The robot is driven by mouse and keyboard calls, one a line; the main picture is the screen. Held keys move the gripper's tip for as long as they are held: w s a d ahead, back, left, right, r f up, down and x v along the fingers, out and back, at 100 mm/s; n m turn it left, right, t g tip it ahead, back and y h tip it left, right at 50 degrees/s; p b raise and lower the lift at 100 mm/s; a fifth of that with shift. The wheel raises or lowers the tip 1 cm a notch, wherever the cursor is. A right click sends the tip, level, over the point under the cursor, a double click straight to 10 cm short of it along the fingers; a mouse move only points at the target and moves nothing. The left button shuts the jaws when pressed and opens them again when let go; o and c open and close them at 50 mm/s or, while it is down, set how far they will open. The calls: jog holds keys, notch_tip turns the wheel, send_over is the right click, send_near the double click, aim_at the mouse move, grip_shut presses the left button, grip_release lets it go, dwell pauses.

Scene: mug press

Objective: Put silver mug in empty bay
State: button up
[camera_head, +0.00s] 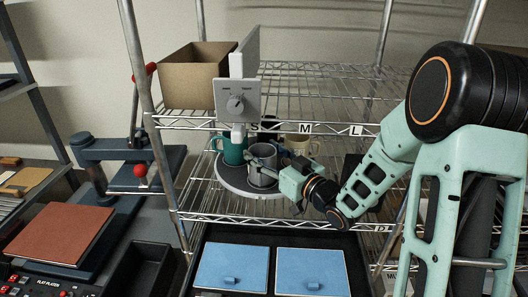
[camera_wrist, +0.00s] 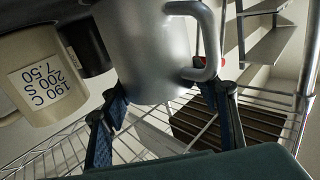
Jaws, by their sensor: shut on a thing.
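The silver mug (camera_head: 262,176) is at the front of a round grey tray (camera_head: 234,185) on the wire shelf. My gripper (camera_head: 266,160) reaches it from the right and is shut on it. In the wrist view the silver mug (camera_wrist: 150,50) fills the top middle, its handle to the right, with my dark fingers (camera_wrist: 168,104) on either side. I cannot tell whether it touches the tray. A teal mug (camera_head: 233,150) stands behind left, a cream mug (camera_head: 301,144) behind right. The cream mug (camera_wrist: 38,72) and a black mug (camera_wrist: 87,48) show in the wrist view. I cannot make out which bay is empty.
A white panel with a knob (camera_head: 236,102) stands above the tray's left side. A cardboard box (camera_head: 193,78) sits on the upper shelf, labelled S, M, L. A press (camera_head: 130,165) stands left. Two blue panels (camera_head: 232,268) lie in front, below. Shelf posts flank the tray.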

jog(key=shift+f+b, duration=0.2)
jog(key=shift+b, duration=0.1)
jog(key=o, duration=1.9)
jog(key=shift+o, duration=0.2)
jog(key=shift+r, duration=0.15)
jog(key=shift+s+d+r+p, duration=0.1)
jog(key=shift+s+d+p, duration=0.05)
jog(key=shift+p, duration=0.15)
jog(key=b+v, duration=0.1)
jog(key=v, duration=1)
jog(key=shift+s+d+b, duration=0.2)
jog(key=shift+s+b, duration=0.1)
jog(key=shift+b, duration=0.05)
